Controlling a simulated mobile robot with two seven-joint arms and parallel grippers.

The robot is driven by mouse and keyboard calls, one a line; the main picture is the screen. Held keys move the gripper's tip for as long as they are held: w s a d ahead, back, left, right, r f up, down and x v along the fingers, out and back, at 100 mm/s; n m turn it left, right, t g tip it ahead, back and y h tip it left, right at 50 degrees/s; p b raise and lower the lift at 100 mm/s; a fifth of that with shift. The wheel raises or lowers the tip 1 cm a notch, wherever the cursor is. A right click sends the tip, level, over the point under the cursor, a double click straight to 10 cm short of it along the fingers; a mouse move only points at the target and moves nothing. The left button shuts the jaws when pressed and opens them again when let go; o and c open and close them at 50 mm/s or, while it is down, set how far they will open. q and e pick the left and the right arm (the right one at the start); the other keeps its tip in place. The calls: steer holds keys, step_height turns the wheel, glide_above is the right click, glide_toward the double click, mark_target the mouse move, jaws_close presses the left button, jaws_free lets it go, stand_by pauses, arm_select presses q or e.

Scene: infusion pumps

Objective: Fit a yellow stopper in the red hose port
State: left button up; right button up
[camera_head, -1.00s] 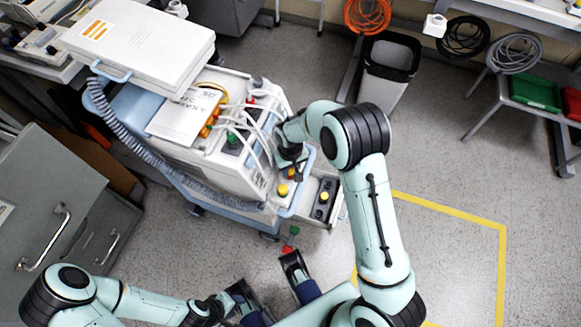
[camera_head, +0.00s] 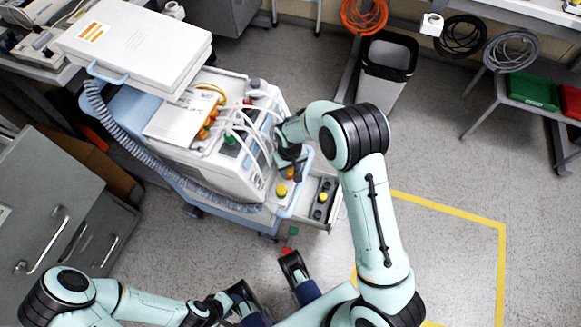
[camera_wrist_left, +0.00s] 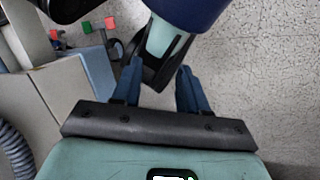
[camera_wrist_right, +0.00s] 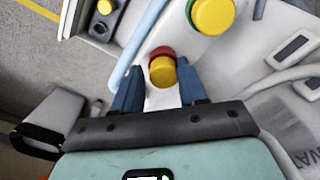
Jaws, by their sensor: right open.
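In the right wrist view, a yellow stopper (camera_wrist_right: 163,71) stands at the red hose port (camera_wrist_right: 160,52), whose red rim shows behind it. I cannot tell how deep it sits. My right gripper (camera_wrist_right: 158,75) is open, with one finger on each side of this stopper; gaps show beside it. Another yellow stopper (camera_wrist_right: 212,14) sits in a green-ringed port. A further yellow stopper (camera_wrist_right: 105,7) is in the drawer, also seen in the head view (camera_head: 323,197). My right gripper (camera_head: 291,160) is over the cart's front corner. My left gripper (camera_wrist_left: 157,82) is open and empty, low beside the cart.
The pump cart (camera_head: 235,170) carries white hoses and a paper sheet (camera_head: 185,115). Its open drawer (camera_head: 325,208) juts out beside my right arm. A grey cabinet (camera_head: 60,200) stands left. Floor inside the yellow tape (camera_head: 450,212) is clear.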

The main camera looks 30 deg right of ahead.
arm_select(q)
steer(key=r+p, duration=0.1)
steer(key=s+r+p, duration=0.1)
steer(key=p, duration=0.1)
steer(key=shift+d+r, duration=0.15)
steer(key=shift+r, duration=0.15)
arm_select(e)
step_height(320, 180, up, 13)
steer(key=shift+r, duration=0.2)
steer(key=shift+s, duration=0.1)
steer(key=s+a+f+g+y+p, duration=0.15)
steer(key=s+a+f+p, duration=0.35)
steer(key=s+f, duration=0.55)
arm_select(q)
step_height(320, 180, up, 11)
steer(key=w+p, duration=0.1)
steer(key=p, duration=0.5)
steer(key=shift+w+g, duration=0.15)
steer(key=shift+g, duration=0.25)
arm_select(e)
steer(key=s+a+f+m+y, duration=0.1)
steer(key=s+a, duration=0.2)
steer(key=s, duration=0.4)
steer(key=s+a+f+m+y, duration=0.1)
steer(key=s+a+f+m, duration=0.1)
steer(key=s, duration=0.6)
steer(key=shift+a, duration=0.4)
